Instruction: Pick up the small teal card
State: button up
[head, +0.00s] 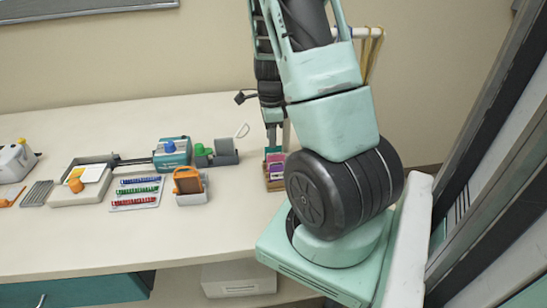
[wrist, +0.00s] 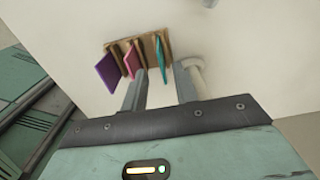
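The small teal card (wrist: 161,56) stands on edge at the right end of a wooden card holder (wrist: 125,46) in the wrist view. A pink card (wrist: 132,59) and a purple card (wrist: 109,72) stand to its left in the same holder. My gripper (wrist: 166,76) is open. Its two fingers appear on either side of the teal card in the wrist view, with gaps showing; I cannot tell how deep they reach. In the head view the holder (head: 275,184) is on the table beneath my gripper (head: 277,138), and the teal card is hard to make out.
The pale table (head: 110,245) has clear room in front. Left of the holder stand an orange-and-grey item (head: 188,184), a grey tape dispenser (head: 225,152), a teal box (head: 172,153) and a rack of coloured pieces (head: 137,191). The wall is close behind.

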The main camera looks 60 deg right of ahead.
aim_at(273, 152)
jog(key=shift+f, duration=0.7)
jog(key=f, duration=0.4)
jog(key=shift+s+d, duration=0.25)
jog(key=shift+d, duration=0.05)
jog(key=shift+f, duration=0.65)
grip_shut()
